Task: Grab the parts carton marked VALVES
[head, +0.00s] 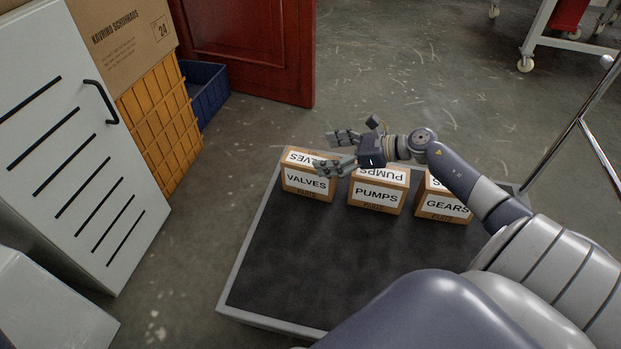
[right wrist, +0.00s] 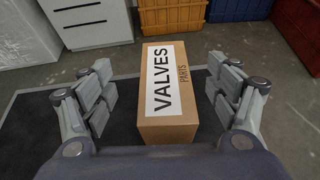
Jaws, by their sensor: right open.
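The VALVES carton (head: 306,184) is a brown box with a white label, leftmost of three cartons in a row at the back of a dark-topped platform (head: 300,265). My right gripper (head: 340,151) is open above and just behind the VALVES carton in the head view, partly covering its top label. In the right wrist view the VALVES carton (right wrist: 168,93) lies between the two spread fingers (right wrist: 167,97), with a visible gap on each side. I cannot tell how far the fingertips are above it. My left gripper is not in view.
The PUMPS carton (head: 376,195) stands close to the right of VALVES, and the GEARS carton (head: 445,204) is beyond it, partly behind my arm. A white cabinet (head: 75,140), an orange crate (head: 161,125) and a blue crate (head: 204,90) stand left. The platform's front is clear.

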